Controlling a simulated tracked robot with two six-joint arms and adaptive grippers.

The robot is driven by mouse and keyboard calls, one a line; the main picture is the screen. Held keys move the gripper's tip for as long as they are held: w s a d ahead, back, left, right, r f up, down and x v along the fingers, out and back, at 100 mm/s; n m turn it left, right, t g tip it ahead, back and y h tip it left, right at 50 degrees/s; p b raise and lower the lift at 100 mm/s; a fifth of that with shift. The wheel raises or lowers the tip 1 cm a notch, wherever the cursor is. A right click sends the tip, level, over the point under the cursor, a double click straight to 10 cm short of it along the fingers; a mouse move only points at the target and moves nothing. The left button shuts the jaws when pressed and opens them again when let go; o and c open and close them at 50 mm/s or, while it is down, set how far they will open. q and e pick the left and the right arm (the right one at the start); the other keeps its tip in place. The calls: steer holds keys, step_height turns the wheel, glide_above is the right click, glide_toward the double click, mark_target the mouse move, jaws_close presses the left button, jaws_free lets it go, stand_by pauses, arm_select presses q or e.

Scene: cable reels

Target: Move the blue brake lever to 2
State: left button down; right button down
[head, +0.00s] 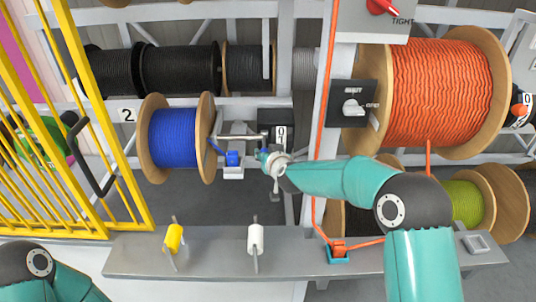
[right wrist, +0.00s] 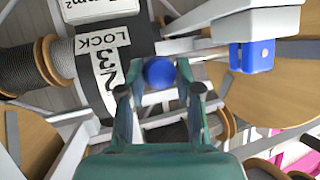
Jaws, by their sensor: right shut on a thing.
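The blue brake lever shows as a round blue knob (right wrist: 159,72) between the fingers of my right gripper (right wrist: 162,88) in the right wrist view. The fingers are shut on the knob. The brake's scale plate (right wrist: 108,62), with LOCK, 3 and part of a 2 legible, stands just left of the knob. I cannot tell exactly which mark the lever points at. In the head view my right gripper (head: 263,158) is right of the blue reel (head: 173,138), below a dark brake housing (head: 280,133) marked 0; the knob is not clear there. My left gripper is out of view.
A blue cable end block (head: 233,158) sits close left of my right gripper. Yellow and white handles (head: 255,239) stand on the grey front ledge (head: 210,262). A yellow gate (head: 70,130) is at left.

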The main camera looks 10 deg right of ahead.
steer(key=shift+w+r, duration=0.15)
steer(key=shift+r, duration=0.35)
steer(key=c, duration=1)
jaws_free()
steer(key=shift+o, duration=1.1)
steer(key=shift+f, duration=0.2)
steer(key=shift+f, duration=0.1)
steer(key=v, duration=1.2)
steer(key=shift+f, duration=0.1)
